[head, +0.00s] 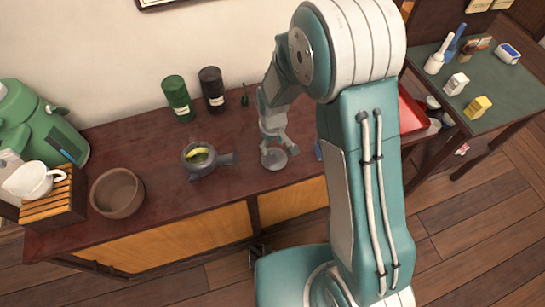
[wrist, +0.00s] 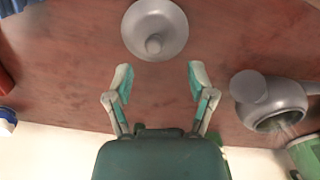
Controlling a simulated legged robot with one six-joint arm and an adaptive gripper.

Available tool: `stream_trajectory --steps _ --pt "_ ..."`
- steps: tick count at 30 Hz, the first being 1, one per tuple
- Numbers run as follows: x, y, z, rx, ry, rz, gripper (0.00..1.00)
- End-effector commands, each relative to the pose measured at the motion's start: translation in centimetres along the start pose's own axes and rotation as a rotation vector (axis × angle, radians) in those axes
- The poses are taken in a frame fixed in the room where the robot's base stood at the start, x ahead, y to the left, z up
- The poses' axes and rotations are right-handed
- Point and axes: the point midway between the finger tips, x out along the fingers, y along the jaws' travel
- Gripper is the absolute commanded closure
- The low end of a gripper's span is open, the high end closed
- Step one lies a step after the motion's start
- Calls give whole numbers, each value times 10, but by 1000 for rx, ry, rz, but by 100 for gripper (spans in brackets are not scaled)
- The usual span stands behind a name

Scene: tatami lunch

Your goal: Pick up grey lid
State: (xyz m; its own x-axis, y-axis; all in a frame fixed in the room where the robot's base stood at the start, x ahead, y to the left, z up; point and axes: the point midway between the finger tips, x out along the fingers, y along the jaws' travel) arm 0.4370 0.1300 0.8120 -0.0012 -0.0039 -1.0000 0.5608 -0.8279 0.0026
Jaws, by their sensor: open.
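The grey lid (head: 274,159) is a small round disc lying on the dark red-brown counter in the head view. In the wrist view the grey lid (wrist: 155,29) shows its round knob and lies just beyond my fingertips. My gripper (wrist: 159,80) is open and empty, with its two fingers apart on either side of the lid's line. In the head view my gripper (head: 274,144) is low over the counter at the lid. The exact height above the counter is hard to tell.
A grey side-handled pot (head: 198,158) stands left of the lid, open, with something yellow-green inside. Green (head: 178,98) and black (head: 212,89) canisters stand behind. A brown bowl (head: 117,193) is farther left. A red tray (head: 411,112) lies to the right, partly behind my arm.

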Motion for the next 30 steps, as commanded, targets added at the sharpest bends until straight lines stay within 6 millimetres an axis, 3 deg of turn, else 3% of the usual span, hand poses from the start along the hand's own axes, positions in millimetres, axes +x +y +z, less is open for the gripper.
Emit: stream_trajectory --steps 10,19,20,24,25,30 --pt "46 2 -3 0 -3 1 29" --pt "52 2 -4 1 -1 1 29" --pt "52 2 -3 1 0 1 34" --pt "52 3 -3 2 0 0 96" --pt "52 3 -3 2 0 0 100" --pt "52 2 -3 1 -1 1 100"
